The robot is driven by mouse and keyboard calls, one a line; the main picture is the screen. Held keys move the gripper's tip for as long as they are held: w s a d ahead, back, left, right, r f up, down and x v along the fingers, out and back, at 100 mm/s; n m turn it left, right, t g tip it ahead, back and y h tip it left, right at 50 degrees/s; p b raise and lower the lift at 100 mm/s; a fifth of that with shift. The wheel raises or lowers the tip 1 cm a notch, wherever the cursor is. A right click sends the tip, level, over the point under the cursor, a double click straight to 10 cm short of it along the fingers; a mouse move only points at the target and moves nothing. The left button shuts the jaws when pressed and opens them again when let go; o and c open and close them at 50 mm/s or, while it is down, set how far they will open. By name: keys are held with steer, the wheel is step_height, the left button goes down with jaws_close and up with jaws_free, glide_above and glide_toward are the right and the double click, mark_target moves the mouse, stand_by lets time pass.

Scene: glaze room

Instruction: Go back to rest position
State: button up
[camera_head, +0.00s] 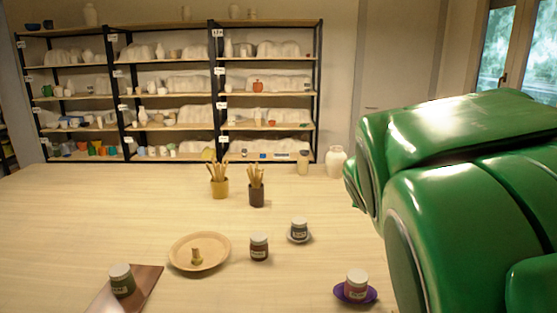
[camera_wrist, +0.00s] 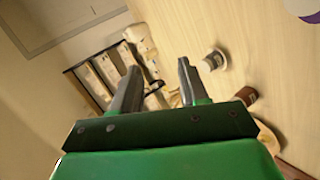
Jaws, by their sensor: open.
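My gripper (camera_wrist: 159,70) shows in the wrist view with its two grey fingers spread apart and nothing between them. It is tilted, with the table and the shelves beyond the fingers. In the head view my green arm fills the right side, and the gripper itself is not seen there. The pale wooden table (camera_head: 110,205) lies to the left of the arm.
A round plate (camera_head: 181,262) holds a small object. Brush pots (camera_head: 219,188) stand behind.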

steer(key=s+a+f+m+g+y, duration=0.1)
steer(key=s+f+m+g, duration=0.3)
steer(key=s, duration=0.9)
steer(key=s+a+f+m+g+y, duration=0.1)
steer(key=s+a+f+m+g, duration=0.2)
steer(key=s, duration=1.1)
steer(key=s+a+f+m+g+y, duration=0.1)
steer(key=s+f+m+g, duration=0.4)
steer(key=s, duration=0.8)
step_height(320, 180, down, 3)
steer(key=shift+s+a+f+m+g, duration=0.1)
steer(key=shift+s+a+m+g, duration=0.05)
steer(key=shift+a+m+g, duration=0.4)
steer(key=shift+d, duration=0.1)
